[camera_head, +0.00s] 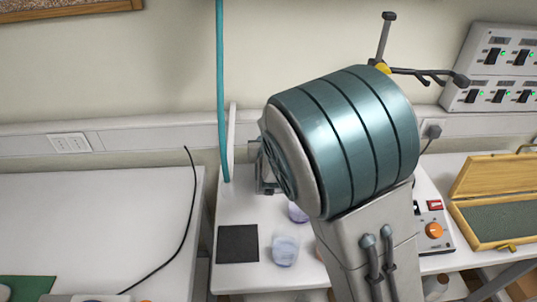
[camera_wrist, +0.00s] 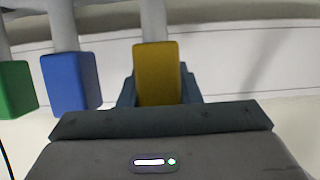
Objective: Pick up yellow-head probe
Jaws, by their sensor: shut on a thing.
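The yellow-head probe (camera_wrist: 156,72) shows in the wrist view as a yellow block on a pale shaft that rises out of the top of the picture. My gripper (camera_wrist: 157,90) is shut on its yellow head, with a dark finger on each side. A blue-head probe (camera_wrist: 70,82) and a green-head probe (camera_wrist: 16,89) stand to the left, apart from my gripper. In the head view my own arm hides the probes and most of the gripper area.
In the head view, a white bench (camera_head: 228,203) holds a dark square pad (camera_head: 237,243), a beaker (camera_head: 285,250) and a device with an orange knob (camera_head: 434,230). An open wooden case (camera_head: 497,178) lies at right. A teal vertical pole (camera_head: 221,95) stands behind.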

